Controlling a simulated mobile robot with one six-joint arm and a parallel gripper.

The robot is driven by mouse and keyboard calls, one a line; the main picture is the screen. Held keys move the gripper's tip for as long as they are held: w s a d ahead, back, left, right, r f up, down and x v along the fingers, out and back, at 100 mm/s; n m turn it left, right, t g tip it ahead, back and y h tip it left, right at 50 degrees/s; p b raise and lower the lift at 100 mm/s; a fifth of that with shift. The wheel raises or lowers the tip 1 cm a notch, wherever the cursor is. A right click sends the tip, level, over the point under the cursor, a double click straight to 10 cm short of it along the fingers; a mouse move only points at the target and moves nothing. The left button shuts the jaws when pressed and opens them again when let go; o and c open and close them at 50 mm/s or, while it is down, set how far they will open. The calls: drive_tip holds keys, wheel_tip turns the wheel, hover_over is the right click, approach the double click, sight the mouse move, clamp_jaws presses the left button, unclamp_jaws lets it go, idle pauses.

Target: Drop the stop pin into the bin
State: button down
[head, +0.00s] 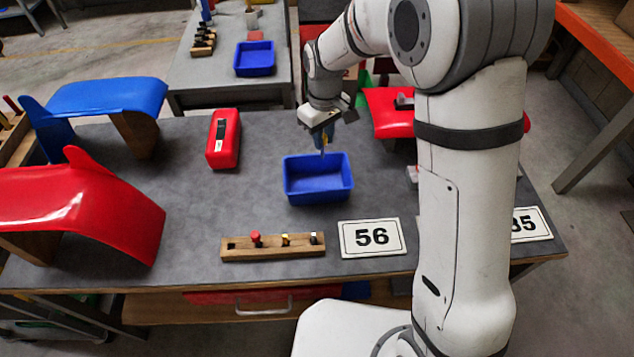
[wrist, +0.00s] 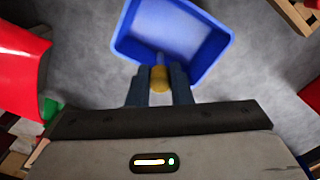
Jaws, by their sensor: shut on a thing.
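The blue bin (head: 318,197) stands upright on the grey table, open at the top. It also shows in the wrist view (wrist: 212,62). My gripper (head: 323,140) is above the bin's far side, pointing down. In the wrist view my gripper (wrist: 159,88) is shut on the stop pin (wrist: 159,79), which has a yellow head and a thin grey shank. The shank shows against the bin's near wall and opening. The bin looks empty in both views. The pin's exact height above the rim is hard to tell.
A wooden rack (head: 272,254) in front of the bin holds pins with red, yellow and dark heads. A red box (head: 223,139) stands left of the bin. Red (head: 85,205) and blue (head: 107,96) curved panels occupy the left side.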

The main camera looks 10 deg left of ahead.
wheel_tip(320, 180, down, 3)
drive_tip(key=shift+s+f+b, duration=0.1)
drive_tip(key=shift+f+b, duration=0.1)
drive_tip(key=shift+b, duration=0.6)
drive_tip(key=c, duration=1.2)
unclamp_jaws()
drive_tip(key=shift+c, duration=0.2)
wheel_tip(320, 180, up, 8)
drive_tip(key=shift+f+b, duration=0.1)
drive_tip(key=shift+b, duration=0.25)
